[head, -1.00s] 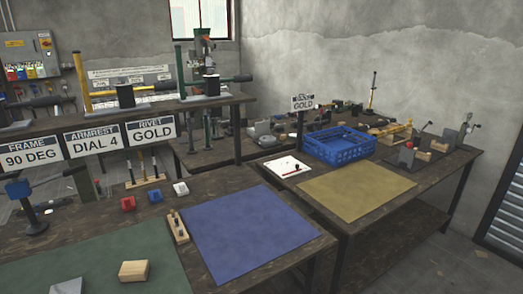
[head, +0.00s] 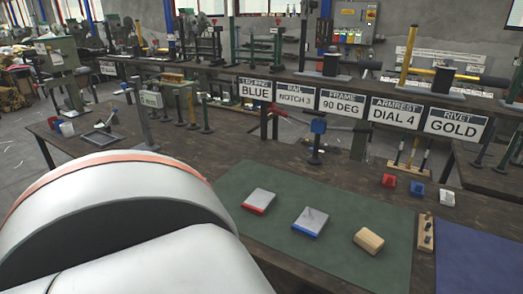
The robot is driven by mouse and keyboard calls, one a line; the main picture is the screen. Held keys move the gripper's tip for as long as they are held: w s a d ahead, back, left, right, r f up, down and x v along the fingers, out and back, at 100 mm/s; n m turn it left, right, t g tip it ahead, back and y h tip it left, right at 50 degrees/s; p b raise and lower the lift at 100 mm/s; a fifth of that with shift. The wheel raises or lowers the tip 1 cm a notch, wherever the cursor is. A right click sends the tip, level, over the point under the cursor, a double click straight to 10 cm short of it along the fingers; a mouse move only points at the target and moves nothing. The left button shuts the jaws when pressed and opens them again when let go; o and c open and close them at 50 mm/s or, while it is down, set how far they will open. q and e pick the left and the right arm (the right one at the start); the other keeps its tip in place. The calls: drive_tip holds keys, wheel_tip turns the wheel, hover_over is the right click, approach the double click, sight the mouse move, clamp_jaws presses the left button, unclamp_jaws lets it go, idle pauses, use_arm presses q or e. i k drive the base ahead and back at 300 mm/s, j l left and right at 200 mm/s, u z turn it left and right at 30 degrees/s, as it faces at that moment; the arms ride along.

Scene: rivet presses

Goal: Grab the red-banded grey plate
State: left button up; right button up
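The red-banded grey plate (head: 259,198) lies flat on the green mat (head: 386,212), near its left end. Its red band is on the front edge that faces me. A similar grey plate with a blue band (head: 311,220) lies to its right on the same mat. My own white arm link fills the lower left of the head view, close to the mat's left side. Neither of my grippers shows in this view.
A wooden block (head: 369,240) sits on the mat right of the plates. A wooden pin holder (head: 425,235) stands between the green mat and a blue mat (head: 480,262). Red, blue and white small blocks are behind.

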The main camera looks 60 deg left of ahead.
sight(260, 200)
drive_tip(key=u, duration=1.95)
